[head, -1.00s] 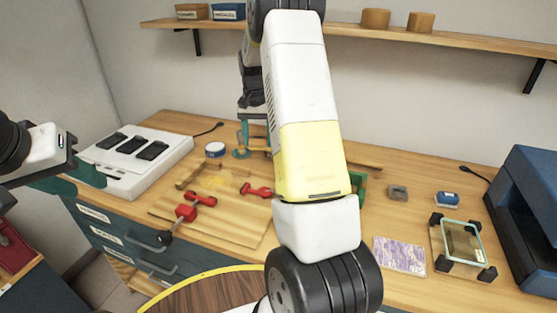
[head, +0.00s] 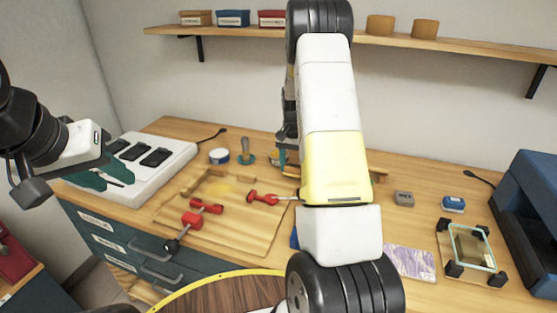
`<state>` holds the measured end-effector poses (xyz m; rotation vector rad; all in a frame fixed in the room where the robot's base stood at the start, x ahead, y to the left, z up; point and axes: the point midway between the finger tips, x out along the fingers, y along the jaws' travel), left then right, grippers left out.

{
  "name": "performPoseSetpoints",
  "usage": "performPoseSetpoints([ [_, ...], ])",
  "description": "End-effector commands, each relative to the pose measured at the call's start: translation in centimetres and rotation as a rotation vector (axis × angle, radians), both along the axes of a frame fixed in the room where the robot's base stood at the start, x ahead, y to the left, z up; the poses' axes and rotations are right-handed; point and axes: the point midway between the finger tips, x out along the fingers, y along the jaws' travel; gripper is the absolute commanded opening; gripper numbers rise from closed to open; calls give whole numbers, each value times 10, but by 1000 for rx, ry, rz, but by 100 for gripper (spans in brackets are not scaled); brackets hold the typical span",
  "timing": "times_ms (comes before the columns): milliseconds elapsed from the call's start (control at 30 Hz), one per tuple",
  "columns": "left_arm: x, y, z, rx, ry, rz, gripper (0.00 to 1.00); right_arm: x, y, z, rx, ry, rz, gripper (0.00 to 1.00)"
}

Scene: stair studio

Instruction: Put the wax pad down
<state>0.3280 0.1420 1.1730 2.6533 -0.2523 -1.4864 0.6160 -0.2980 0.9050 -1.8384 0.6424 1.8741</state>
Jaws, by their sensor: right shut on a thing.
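My right arm rises through the middle of the head view. Its gripper (head: 281,156) shows only as a teal sliver left of the yellow-banded link, low over the back of the bench. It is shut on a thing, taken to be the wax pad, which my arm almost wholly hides. I cannot tell whether the pad touches the bench. My left gripper (head: 106,174) has teal fingers spread apart, empty, in front of the white charger-like unit (head: 180,153) at the left.
The wooden bench (head: 400,225) holds a board (head: 240,232) with red clamps (head: 192,219), a handled tool (head: 246,152), a round tin (head: 219,156), a purple-streaked sheet (head: 410,262), a glass-topped frame (head: 468,255) and a blue machine (head: 530,215). A shelf (head: 460,46) runs above.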

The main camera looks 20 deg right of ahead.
Motion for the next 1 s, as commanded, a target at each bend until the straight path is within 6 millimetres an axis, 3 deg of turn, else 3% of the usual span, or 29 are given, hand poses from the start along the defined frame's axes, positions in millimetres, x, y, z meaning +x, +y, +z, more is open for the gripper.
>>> performPoseSetpoints([
  [100, 0, 0, 0, 0, 0, 0, 36, 0, 0, -11, 1, 1, 0, 0],
  [433, 0, 0, 0, 0, 0, 0, 36, 0, 0, -14, 1, 1, 0, 0],
  [467, 0, 0, 0, 0, 0, 0, 36, 0, 0, -14, 0, 0, 0, 63],
  [533, 0, 0, 0, 0, 0, 0, 36, 0, 0, -14, 0, 0, 0, 77],
  [867, 0, 0, 0, 0, 0, 0, 36, 0, 0, -13, 0, 0, 1, 79],
  [1000, 0, 0, 0, 0, 0, 0, 36, 1, 0, -1, 0, -1, 1, 79],
])
